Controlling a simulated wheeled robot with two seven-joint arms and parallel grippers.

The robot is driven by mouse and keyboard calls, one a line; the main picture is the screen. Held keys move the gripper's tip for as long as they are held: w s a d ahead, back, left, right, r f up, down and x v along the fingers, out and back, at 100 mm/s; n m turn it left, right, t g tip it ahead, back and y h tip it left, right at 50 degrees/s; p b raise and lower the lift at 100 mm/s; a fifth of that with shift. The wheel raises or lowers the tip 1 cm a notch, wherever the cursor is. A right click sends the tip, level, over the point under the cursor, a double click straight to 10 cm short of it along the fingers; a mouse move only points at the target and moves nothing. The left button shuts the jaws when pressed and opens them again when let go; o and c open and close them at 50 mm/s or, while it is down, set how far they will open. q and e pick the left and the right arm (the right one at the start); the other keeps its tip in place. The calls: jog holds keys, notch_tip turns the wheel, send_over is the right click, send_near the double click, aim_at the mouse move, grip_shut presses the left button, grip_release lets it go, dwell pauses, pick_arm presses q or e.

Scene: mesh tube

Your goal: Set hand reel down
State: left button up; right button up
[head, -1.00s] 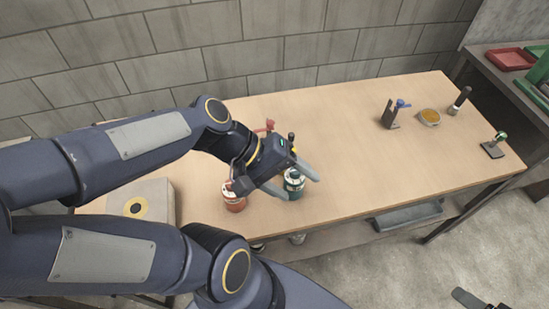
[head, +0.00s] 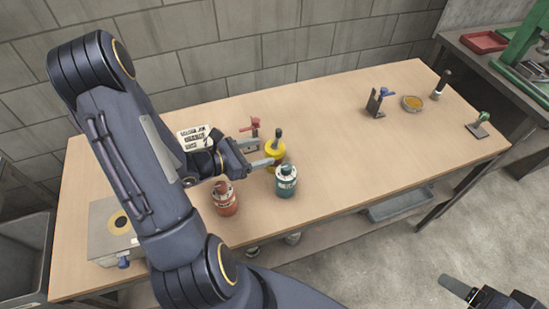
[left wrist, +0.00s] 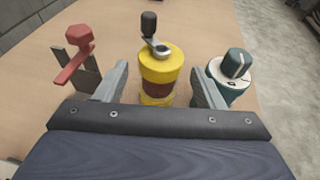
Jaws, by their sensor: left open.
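The hand reel, a yellow spool with a dark red-brown middle and a black-knobbed crank (head: 276,152), stands upright on the wooden table (head: 330,140). It also shows in the left wrist view (left wrist: 158,72). My left gripper (head: 255,154) is open, to the left of the reel. In the left wrist view its two fingers (left wrist: 159,85) spread to either side of the reel's near side, with a gap visible at each side. My right gripper (head: 470,293) is partly in the lower right of the head view, away from the table; its opening cannot be made out.
A red-handled clamp (head: 252,136) is behind. A grey box (head: 113,235) lies at the left. The table's middle right is clear.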

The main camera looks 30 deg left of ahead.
aim_at(280, 149)
pick_arm(q)
jog(key=shift+f+p+x, duration=0.2)
jog(key=shift+p+x, duration=0.1)
jog(key=shift+x, duration=1.65)
jog(key=shift+f+p+x, duration=0.2)
jog(key=shift+p+x, duration=0.05)
jog(key=shift+x, duration=1.7)
jog(key=shift+s, duration=0.15)
jog(key=c, duration=0.8)
jog(key=shift+r, duration=0.1)
